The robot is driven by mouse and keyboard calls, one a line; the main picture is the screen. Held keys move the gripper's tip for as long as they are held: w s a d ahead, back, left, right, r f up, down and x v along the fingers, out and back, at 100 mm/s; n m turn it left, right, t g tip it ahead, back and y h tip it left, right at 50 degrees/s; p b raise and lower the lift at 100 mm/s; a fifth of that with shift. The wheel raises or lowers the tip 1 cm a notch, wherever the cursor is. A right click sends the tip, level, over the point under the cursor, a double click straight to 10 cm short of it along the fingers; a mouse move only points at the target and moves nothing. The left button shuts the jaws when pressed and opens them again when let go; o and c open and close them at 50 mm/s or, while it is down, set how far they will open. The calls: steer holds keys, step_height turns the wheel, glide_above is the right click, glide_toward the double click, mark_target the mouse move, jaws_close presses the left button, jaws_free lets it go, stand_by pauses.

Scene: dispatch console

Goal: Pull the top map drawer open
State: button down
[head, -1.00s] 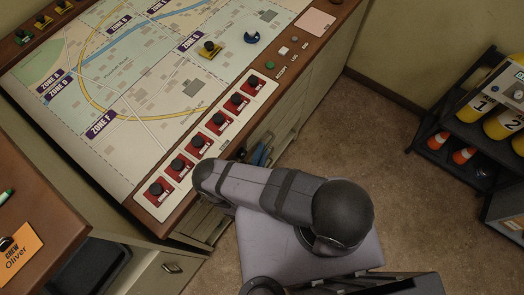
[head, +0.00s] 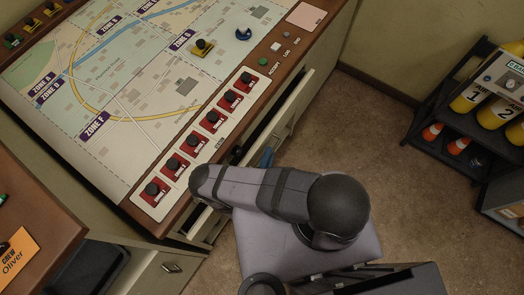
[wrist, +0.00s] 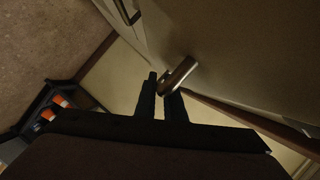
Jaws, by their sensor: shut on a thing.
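The top map drawer (head: 298,101) is under the map console's right edge and stands partly open. A dark gap shows between its pale front and the console in the head view. In the wrist view its pale front (wrist: 235,65) fills the upper right, with a metal bar handle (wrist: 180,73) on it. My gripper (wrist: 160,92) is shut on this handle, one dark finger on each side. In the head view my gripper (head: 266,157) shows only as a bluish bit beside the drawer; my arm hides most of it and the handle.
The map console (head: 130,70) carries a row of red switch units along its near edge. A brown desk (head: 40,225) stands at lower left. A black shelf (head: 440,150) with yellow cylinders and orange cones stands at right. Carpet (head: 370,125) between is clear.

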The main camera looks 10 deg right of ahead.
steer(key=shift+a, duration=0.1)
steer(key=c, duration=2.1)
jaws_free()
steer(key=shift+b+v, duration=1.25)
steer(key=shift+v, duration=2.35)
